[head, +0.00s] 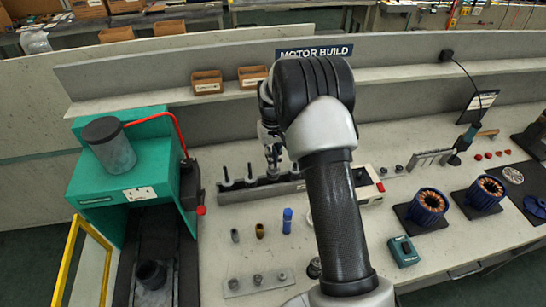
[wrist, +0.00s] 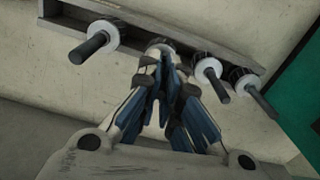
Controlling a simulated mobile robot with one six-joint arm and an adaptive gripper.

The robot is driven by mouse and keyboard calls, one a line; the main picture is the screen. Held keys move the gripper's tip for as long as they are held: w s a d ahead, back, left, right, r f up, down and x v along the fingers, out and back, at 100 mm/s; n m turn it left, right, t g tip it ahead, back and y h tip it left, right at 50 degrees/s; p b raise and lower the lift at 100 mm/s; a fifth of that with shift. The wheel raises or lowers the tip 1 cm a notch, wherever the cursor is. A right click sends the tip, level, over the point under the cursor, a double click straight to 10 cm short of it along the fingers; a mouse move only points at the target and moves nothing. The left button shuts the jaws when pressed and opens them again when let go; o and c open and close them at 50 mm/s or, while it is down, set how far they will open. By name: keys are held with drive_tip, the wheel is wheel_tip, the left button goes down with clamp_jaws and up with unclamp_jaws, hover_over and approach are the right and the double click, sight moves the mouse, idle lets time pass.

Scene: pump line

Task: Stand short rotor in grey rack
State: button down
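The grey rack (head: 236,194) is a long trough on the bench, left of the middle in the head view. It also shows along the top of the wrist view (wrist: 130,17). Several rotors with dark shafts and pale collars stand in it, one (head: 226,177) near its left end. My gripper (head: 273,164) points down over the rack. In the wrist view its blue fingers (wrist: 162,72) close together around the shaft of the short rotor (wrist: 160,46), whose pale collar shows beyond the tips. The fingers hide most of this shaft. I cannot tell whether its base touches the rack floor.
Neighbouring rotors stand close on both sides, one (wrist: 95,43) left and one (wrist: 211,80) right in the wrist view. A green machine (head: 120,180) stands left. Small cylinders, including a blue one (head: 287,220), stand in front of the rack. Wound stators (head: 428,205) sit right.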

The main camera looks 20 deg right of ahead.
drive_tip(key=shift+f+b, duration=0.5)
drive_tip(key=shift+f, duration=0.7)
drive_tip(key=c, duration=1.7)
unclamp_jaws()
drive_tip(key=shift+o, duration=1.1)
drive_tip(key=shift+r+p, duration=2)
drive_tip(key=shift+r, duration=1)
